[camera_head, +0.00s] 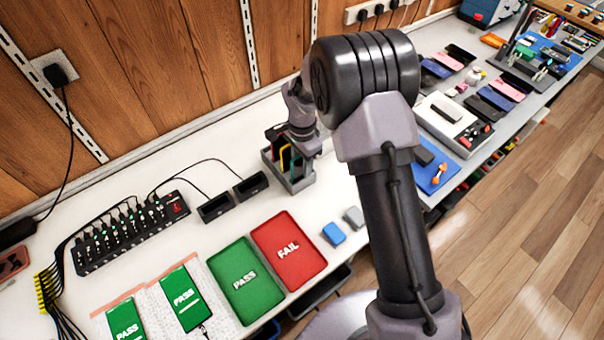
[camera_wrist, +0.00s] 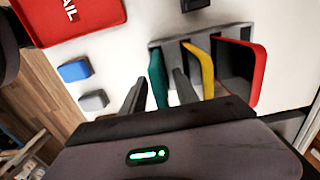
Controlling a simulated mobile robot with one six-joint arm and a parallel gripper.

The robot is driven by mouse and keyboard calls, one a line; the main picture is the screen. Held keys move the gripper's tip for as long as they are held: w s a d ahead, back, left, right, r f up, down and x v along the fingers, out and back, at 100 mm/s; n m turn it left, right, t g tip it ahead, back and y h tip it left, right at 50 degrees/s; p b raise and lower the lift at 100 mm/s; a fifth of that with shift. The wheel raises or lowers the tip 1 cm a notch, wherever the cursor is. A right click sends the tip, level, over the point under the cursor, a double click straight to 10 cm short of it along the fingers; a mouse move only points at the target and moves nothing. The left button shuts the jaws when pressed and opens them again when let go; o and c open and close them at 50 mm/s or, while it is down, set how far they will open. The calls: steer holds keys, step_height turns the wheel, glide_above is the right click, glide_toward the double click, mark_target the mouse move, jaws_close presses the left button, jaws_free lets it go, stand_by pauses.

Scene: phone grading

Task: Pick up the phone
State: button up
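Several phones stand upright in a grey slotted rack (camera_head: 299,186), also seen in the wrist view (camera_wrist: 172,44). In the wrist view a teal phone (camera_wrist: 157,72) stands between my gripper's two dark fingers (camera_wrist: 160,88). A narrow gap shows on each side of it, so the fingers look open. A yellow phone (camera_wrist: 201,62) and a red-edged dark phone (camera_wrist: 256,76) stand to the right. In the camera_head view my gripper (camera_head: 303,148) is down at the rack and partly hides the phones; its fingertips are hard to make out there.
A red FAIL tray (camera_head: 283,268) and green PASS tray (camera_head: 240,291) lie in front of the rack. Blue (camera_head: 333,233) and grey (camera_head: 354,216) blocks lie near the bench edge. Two black cradles (camera_head: 216,207) and a cabled hub (camera_head: 128,238) are to the left.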

jaws_close()
stand_by(1.4)
